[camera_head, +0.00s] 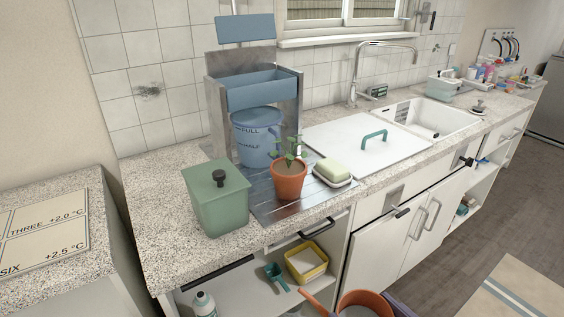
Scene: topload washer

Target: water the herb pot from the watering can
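The herb pot (288,182), a terracotta pot with a small green plant, stands upright on the metal drainboard at the counter's front. Behind it a blue vessel (254,142) marked FULL and HALF stands upright inside a grey metal stand (220,118), under a blue trough (262,92). The water level inside is hidden. Neither of my grippers is in view.
A green lidded box (217,200) stands left of the pot. A soap-like block on a dish (333,172) sits close at its right. A white board with a teal handle (373,141) lies left of the sink (430,117). The counter's left end (155,210) is clear.

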